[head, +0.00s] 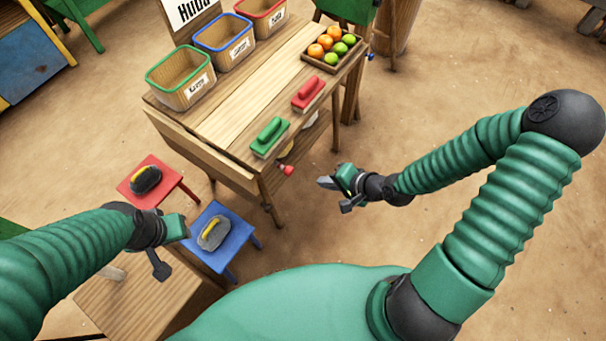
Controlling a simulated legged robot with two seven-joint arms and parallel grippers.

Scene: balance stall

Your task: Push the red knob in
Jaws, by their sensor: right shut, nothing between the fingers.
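The red knob (287,169) sticks out from the near side of the wooden stall table, below the green-handled block. My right gripper (333,192) is shut and empty. It is to the right of the knob and apart from it, with its fingers toward the table. My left gripper (166,252) is at the lower left, beside the blue stool; its fingers are too unclear to tell open from shut.
The table (250,95) holds baskets with green, blue and red rims, a fruit crate (332,48), a green block (270,137) and a red block (308,94). Floor right of the table is clear.

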